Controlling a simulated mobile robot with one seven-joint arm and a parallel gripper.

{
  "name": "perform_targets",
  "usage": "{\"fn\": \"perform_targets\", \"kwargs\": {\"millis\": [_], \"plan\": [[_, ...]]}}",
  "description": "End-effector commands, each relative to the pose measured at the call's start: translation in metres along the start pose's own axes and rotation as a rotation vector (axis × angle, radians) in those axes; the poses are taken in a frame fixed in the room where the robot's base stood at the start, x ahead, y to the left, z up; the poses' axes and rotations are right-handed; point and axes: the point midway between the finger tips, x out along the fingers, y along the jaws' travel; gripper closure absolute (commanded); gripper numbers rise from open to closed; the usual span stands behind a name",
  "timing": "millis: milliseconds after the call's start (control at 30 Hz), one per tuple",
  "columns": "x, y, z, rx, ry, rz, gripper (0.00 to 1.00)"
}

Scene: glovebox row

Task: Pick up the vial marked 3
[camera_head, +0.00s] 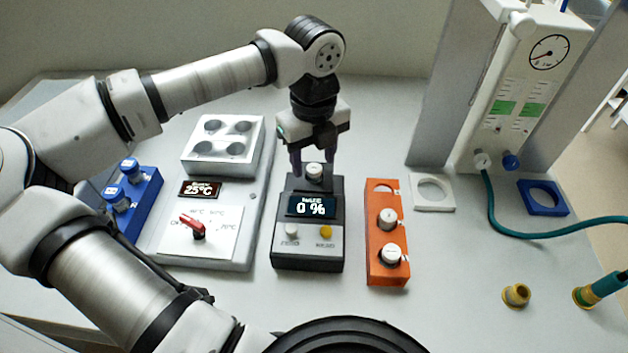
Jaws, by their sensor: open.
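My gripper (314,163) points down over the back of the dark meter (308,256), whose display reads "0 %". It is open, with one finger on each side of a white-capped vial (315,173) standing in the meter's top. I cannot tell whether the fingers touch it. Two more white-capped vials (388,218) (391,254) stand in the orange rack (375,274), whose back place looks empty. Two blue-capped vials (129,169) (114,195) stand in the blue rack (148,201) at the left. I cannot read a 3 on any vial.
A heater block (222,142) with several wells and a red-handled dial (192,226) stands left of the meter. White (421,205) and blue (563,210) ring holders lie at right, near a gauge panel (520,95) and a teal hose (530,233). A brass fitting (517,295) stands in front.

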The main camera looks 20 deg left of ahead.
Motion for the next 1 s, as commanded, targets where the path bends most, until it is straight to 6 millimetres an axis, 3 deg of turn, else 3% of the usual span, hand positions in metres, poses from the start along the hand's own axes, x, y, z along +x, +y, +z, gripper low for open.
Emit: {"fn": "perform_targets", "kwargs": {"millis": [67,267,700,867,1000], "plan": [[0.010,0.000,0.000,0.001,0.000,0.000,0.49],[0.009,0.000,0.000,0.000,-0.001,0.000,0.49],[0.009,0.000,0.000,0.000,-0.001,0.000,1.00],[0.008,0.000,0.000,0.000,-0.001,0.000,1.00],[-0.004,0.000,0.000,0.000,-0.003,0.000,1.00]]}}
